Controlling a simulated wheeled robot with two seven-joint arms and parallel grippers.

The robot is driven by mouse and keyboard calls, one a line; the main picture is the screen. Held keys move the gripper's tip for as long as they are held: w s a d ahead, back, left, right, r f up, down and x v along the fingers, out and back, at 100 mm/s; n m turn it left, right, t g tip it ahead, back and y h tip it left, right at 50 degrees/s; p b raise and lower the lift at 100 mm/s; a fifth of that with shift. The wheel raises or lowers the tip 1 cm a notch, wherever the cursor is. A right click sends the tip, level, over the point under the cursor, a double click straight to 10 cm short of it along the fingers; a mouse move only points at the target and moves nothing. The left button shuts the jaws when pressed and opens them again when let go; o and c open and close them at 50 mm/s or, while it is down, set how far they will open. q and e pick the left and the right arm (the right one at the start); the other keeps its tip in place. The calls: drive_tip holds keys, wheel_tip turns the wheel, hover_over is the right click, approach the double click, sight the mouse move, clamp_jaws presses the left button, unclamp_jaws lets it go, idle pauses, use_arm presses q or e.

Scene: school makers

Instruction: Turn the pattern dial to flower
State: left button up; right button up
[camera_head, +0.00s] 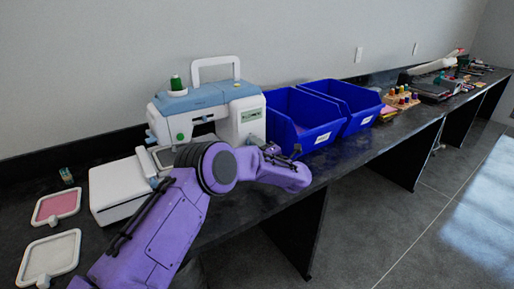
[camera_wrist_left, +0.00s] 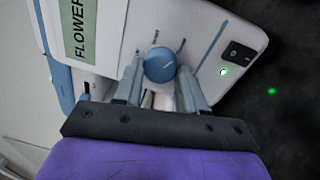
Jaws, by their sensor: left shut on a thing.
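The white and blue sewing machine (camera_head: 192,102) stands on the dark bench, with a green thread spool (camera_head: 176,83) on top. In the left wrist view, its round blue pattern dial (camera_wrist_left: 159,65) sits between the two grey fingers of my left gripper (camera_wrist_left: 160,78), which is shut on it. The green display (camera_wrist_left: 80,27) beside the dial reads FLOWER. In the head view my purple left arm reaches across the machine's front right side, and the dial and fingertips cannot be made out there. My right gripper is not in view.
Two blue bins (camera_head: 301,120) stand right of the machine. A pink-filled frame (camera_head: 56,206) and a pale frame (camera_head: 48,257) lie at the left. A black switch (camera_wrist_left: 238,52) and a lit green lamp (camera_wrist_left: 223,72) are near the dial.

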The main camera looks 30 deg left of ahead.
use_arm(q)
drive_tip(key=shift+m, duration=0.6)
drive_tip(key=o, duration=1.1)
drive_tip(key=shift+c, duration=0.2)
drive_tip(key=b+v, duration=0.1)
drive_tip(key=v, duration=0.9)
drive_tip(key=shift+d+b, duration=0.3)
drive_tip(key=shift+s+f, duration=0.1)
drive_tip(key=shift+s, duration=0.05)
